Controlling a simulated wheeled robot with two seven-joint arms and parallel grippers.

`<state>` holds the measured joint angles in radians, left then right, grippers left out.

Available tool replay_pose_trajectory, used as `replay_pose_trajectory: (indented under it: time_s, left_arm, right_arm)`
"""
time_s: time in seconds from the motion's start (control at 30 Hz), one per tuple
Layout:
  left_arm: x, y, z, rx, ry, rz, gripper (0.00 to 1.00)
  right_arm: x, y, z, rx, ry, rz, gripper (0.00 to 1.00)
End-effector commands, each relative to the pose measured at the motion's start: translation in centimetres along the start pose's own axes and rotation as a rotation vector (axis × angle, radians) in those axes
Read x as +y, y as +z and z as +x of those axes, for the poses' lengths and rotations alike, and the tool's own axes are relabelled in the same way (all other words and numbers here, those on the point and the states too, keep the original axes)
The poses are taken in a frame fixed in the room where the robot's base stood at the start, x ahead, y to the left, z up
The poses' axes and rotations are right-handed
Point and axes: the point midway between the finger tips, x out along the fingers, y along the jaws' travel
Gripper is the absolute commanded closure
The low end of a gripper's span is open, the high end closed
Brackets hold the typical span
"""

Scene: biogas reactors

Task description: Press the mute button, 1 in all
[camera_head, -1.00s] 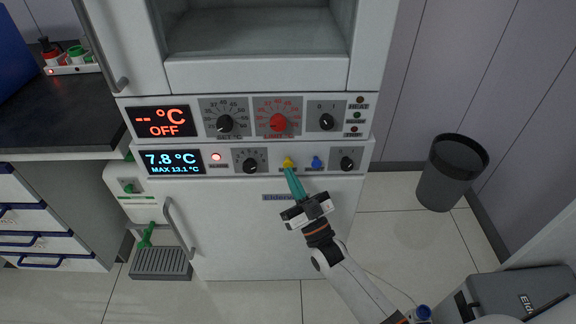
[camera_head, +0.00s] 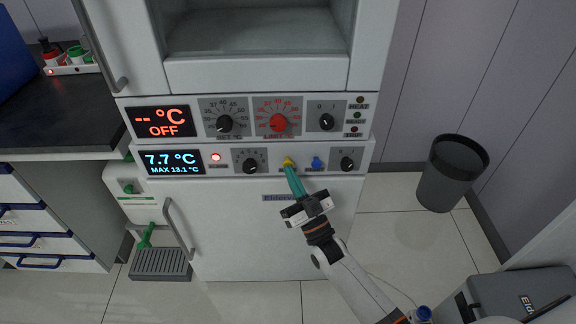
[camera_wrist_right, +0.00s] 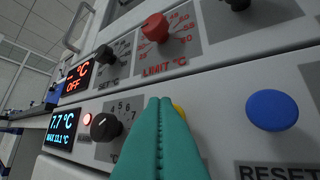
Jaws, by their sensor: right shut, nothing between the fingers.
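A yellow button (camera_head: 288,162) is on the lower control panel (camera_head: 223,163), between a black knob and a blue button. My right gripper (camera_head: 291,170) has its teal fingers shut, with the tips at the yellow button. In the right wrist view the shut fingers (camera_wrist_right: 160,112) cover most of the yellow button (camera_wrist_right: 179,110) and its label, so I cannot tell whether they touch it or press it in. A red lamp (camera_head: 216,157) glows beside the display (camera_head: 174,163), which reads 7.7 °C, MAX 13.1 °C. My left gripper is out of view.
The blue button (camera_head: 316,163) is close to the right of the fingers; its label reads RESET in the wrist view. Knobs stand either side and on the upper panel, including a red LIMIT knob (camera_head: 278,122). A dark bin (camera_head: 450,172) stands at right.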

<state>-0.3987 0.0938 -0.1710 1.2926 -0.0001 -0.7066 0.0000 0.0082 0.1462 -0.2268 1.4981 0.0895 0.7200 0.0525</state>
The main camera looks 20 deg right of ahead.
Motion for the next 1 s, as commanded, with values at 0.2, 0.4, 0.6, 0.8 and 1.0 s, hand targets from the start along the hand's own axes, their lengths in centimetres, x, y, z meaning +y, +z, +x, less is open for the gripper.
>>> replay_pose_trajectory:
  time_s: [0.2,0.4,0.6,0.8,1.0]
  left_arm:
    - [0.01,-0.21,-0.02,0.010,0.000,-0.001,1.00]
    - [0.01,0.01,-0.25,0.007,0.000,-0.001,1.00]
    - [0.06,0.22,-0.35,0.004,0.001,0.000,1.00]
    - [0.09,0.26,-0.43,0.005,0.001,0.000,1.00]
    - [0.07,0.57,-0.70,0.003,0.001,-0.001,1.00]
  right_arm:
    - [-0.12,-0.13,0.11,0.001,0.000,0.000,1.00]
    - [-0.20,-0.22,0.22,0.001,0.000,0.000,1.00]
    - [-0.29,-0.30,0.33,0.001,0.000,0.000,1.00]
    - [-0.37,-0.38,0.45,0.001,0.000,0.000,1.00]
    - [-0.46,-0.45,0.58,0.000,0.000,0.000,1.00]
